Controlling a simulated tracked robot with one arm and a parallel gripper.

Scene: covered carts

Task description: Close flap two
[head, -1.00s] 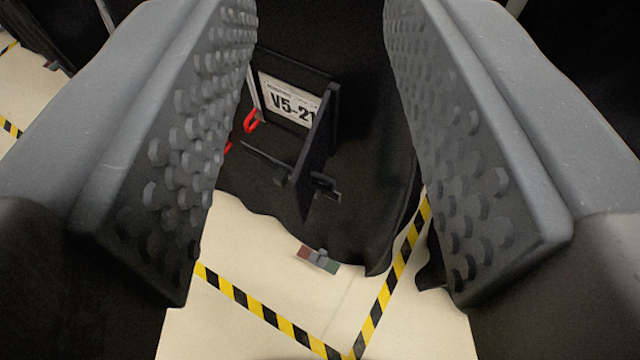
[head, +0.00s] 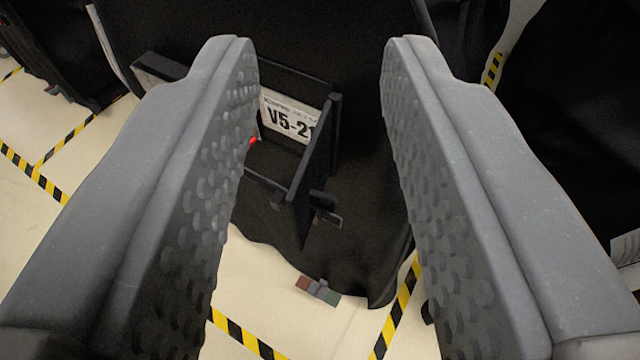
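A black covered cart (head: 345,30) stands ahead, with a small dark frame on its front around a white label reading V5-21 (head: 288,120). A thin dark flap (head: 316,155) stands open on the right side of this frame, swung out toward me and seen nearly edge-on. Another dark panel (head: 155,68) sticks out at the left of the frame, partly hidden by my left finger. I cannot tell which panel is flap two. My gripper (head: 318,55) is open wide and empty. The right flap shows between its fingers, apart from both.
A small red, grey and green piece (head: 318,291) lies by the cart's draped lower edge. Yellow-black tape (head: 396,310) marks the pale floor. Other black covered shapes stand at the left (head: 50,50) and right (head: 575,130). A red bit (head: 253,140) shows by the label.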

